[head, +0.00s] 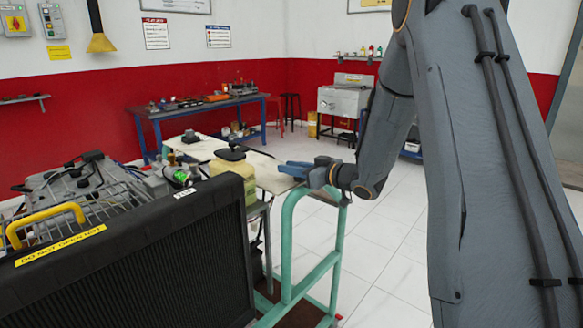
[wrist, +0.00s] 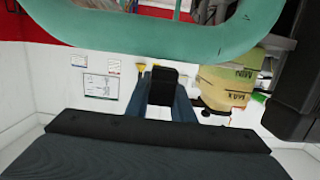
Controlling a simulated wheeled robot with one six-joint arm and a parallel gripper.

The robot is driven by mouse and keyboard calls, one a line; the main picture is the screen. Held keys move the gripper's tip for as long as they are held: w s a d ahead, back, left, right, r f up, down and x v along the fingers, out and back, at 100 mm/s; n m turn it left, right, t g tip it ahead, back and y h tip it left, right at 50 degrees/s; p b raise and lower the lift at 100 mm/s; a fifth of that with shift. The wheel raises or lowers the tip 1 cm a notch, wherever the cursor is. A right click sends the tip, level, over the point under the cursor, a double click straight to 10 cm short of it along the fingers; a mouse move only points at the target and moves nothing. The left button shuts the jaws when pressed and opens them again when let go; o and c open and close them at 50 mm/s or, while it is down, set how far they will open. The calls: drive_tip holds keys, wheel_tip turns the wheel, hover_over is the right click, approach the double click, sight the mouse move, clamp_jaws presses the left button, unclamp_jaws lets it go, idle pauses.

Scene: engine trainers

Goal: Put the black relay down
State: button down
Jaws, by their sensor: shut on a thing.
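The black relay (wrist: 163,86) sits between the two blue fingers of my gripper (wrist: 163,98) in the wrist view, and the gripper is shut on it. In the head view my gripper (head: 286,168) points left, near the right end of a pale-topped bench (head: 262,170) and above or beside its teal tube frame (head: 289,232). I cannot make out the relay in the head view. Whether the relay touches anything below cannot be told.
A yellowish tank (head: 234,168) with a black cap stands left of my gripper, and also shows in the wrist view (wrist: 228,80). A large black radiator (head: 150,262) fills the front left. A blue workbench (head: 205,107) stands behind. Tiled floor on the right is clear.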

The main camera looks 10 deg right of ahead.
drive_tip(key=shift+f, duration=0.15)
drive_tip(key=shift+f, duration=0.3)
drive_tip(key=c, duration=1.5)
unclamp_jaws()
drive_tip(key=shift+c, duration=0.2)
drive_tip(key=shift+r, duration=0.1)
drive_tip(key=shift+r, duration=0.3)
drive_tip(key=b+v, duration=0.2)
drive_tip(key=v, duration=1)
